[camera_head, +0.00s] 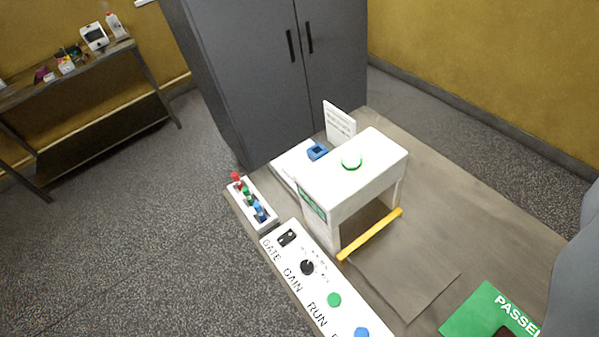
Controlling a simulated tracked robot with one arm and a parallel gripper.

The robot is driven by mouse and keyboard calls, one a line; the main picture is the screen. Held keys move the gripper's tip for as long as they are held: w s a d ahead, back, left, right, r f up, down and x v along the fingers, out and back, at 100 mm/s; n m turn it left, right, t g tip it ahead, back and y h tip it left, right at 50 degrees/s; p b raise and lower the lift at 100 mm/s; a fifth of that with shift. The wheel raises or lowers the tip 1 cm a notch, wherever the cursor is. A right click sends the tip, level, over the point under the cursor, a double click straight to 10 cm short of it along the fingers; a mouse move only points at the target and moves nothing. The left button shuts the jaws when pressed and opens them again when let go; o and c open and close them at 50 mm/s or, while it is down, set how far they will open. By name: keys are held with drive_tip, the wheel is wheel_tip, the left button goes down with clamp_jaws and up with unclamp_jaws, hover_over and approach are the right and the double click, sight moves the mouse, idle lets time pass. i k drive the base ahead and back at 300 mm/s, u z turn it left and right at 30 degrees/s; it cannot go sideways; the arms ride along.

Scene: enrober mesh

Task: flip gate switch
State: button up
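The gate switch (288,237) is a small black rocker at the far end of a white control panel (318,283). The word GATE is printed beside it. It is too small to tell which way the rocker is set. On the same panel are a black GAIN knob (307,267), a green RUN button (334,300) and a blue button (362,333), partly cut off by the bottom edge. My gripper does not show in this view. A grey rounded shape at the right edge may be part of my arm.
A white rack (252,206) holds red, green and blue items. A green PASSED mat (470,318) lies front right. A grey cabinet (262,85) stands behind.

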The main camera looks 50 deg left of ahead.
sight(286, 238)
drive_tip(key=u, duration=1.6)
drive_tip(key=k, duration=1.15)
drive_tip(key=z, duration=0.6)
drive_tip(key=i, duration=1)
drive_tip(key=u, duration=0.05)
